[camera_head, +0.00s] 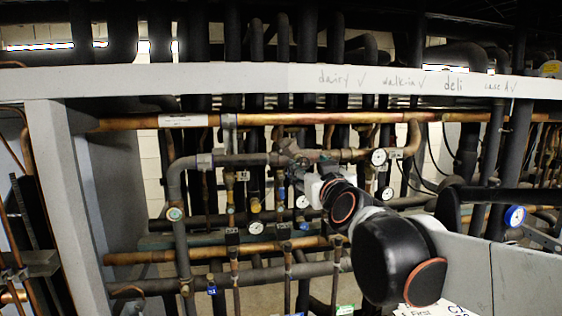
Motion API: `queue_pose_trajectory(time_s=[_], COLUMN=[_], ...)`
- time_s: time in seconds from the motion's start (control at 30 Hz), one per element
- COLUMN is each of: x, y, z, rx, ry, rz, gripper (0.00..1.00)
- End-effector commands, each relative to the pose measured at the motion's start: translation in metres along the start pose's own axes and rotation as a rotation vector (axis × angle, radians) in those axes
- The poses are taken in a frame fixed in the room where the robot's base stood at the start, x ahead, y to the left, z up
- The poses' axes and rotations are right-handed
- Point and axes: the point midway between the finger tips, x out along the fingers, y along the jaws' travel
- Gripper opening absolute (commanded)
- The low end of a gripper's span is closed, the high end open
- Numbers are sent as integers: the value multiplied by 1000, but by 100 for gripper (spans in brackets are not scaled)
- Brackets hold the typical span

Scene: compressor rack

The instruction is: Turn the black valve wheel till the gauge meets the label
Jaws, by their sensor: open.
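My arm reaches in from the right, and my gripper (312,187) is small in the head view, in front of the pipes at the middle of the rack. It is open; its fingertips are hard to make out against the pipes. I cannot pick out the black valve wheel for certain; it may be hidden by my gripper or lost among dark fittings.
A white beam (230,79) with handwriting crosses above the pipes, and a white post (68,200) stands at left. A long copper pipe (270,119) runs under the beam. A blue-rimmed gauge (515,216) is at far right. Pipes crowd the space around my gripper.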

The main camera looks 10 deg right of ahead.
Motion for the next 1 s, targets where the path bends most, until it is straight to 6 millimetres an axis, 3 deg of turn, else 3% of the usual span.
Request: queue_pose_trajectory(time_s=[0.3, 0.5, 0.93, 0.97, 1.0], x=[46, 65, 73, 73, 73], y=[0, 0, 0, 0, 0], z=[0, 0, 0, 0, 0], rx=[-1, 0, -1, -1, -1], ry=[0, 0, 0, 0, 0], rz=[0, 0, 0, 0, 0], gripper=[54, 54, 54, 52, 43])
